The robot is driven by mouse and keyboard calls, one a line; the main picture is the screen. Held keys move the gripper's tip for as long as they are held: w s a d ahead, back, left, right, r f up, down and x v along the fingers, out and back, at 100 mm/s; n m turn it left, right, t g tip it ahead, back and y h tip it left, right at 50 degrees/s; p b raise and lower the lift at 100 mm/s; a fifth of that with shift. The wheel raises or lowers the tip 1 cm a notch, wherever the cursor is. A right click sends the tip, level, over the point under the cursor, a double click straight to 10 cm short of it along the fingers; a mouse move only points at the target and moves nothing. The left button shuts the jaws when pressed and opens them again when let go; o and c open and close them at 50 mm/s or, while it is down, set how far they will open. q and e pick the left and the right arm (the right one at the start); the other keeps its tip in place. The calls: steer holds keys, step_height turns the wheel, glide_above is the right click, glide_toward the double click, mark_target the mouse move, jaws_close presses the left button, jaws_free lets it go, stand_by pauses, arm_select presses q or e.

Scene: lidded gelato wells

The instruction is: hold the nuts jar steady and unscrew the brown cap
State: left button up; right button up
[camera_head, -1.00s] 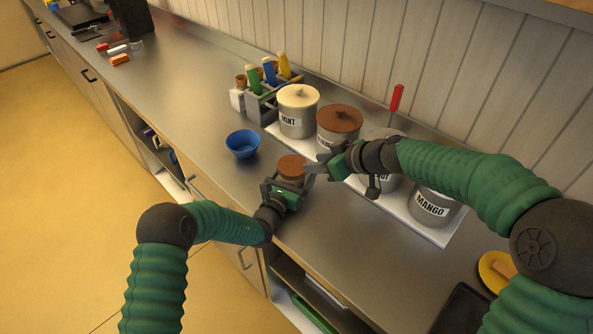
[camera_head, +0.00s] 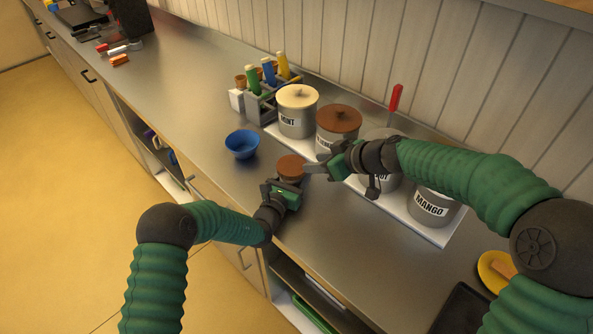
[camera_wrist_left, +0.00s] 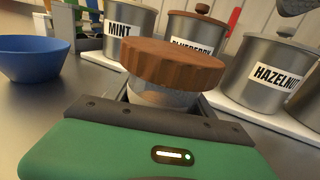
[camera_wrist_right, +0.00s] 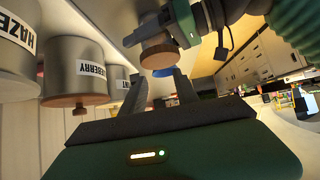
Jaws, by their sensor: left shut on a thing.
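The nuts jar, a small clear jar (camera_wrist_left: 160,95), stands on the steel counter under its brown ridged cap (camera_head: 291,166). The cap also shows in the left wrist view (camera_wrist_left: 173,62), seated on the jar, and in the right wrist view (camera_wrist_right: 161,57). My left gripper (camera_head: 287,183) is shut on the jar below the cap, from the near side. My right gripper (camera_head: 312,169) is open, just right of the cap. Its two fingers (camera_wrist_right: 160,78) are apart with the cap beyond their tips, and nothing is held between them.
A blue bowl (camera_head: 242,144) sits left of the jar. Behind stand lidded wells, mint (camera_head: 297,115), blueberry (camera_head: 338,125), hazelnut (camera_wrist_left: 268,78) and mango (camera_head: 431,208), on a white base. A rack (camera_head: 262,102) with coloured-handled tools is at back left.

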mark_target(292, 165)
stand_by(0.4)
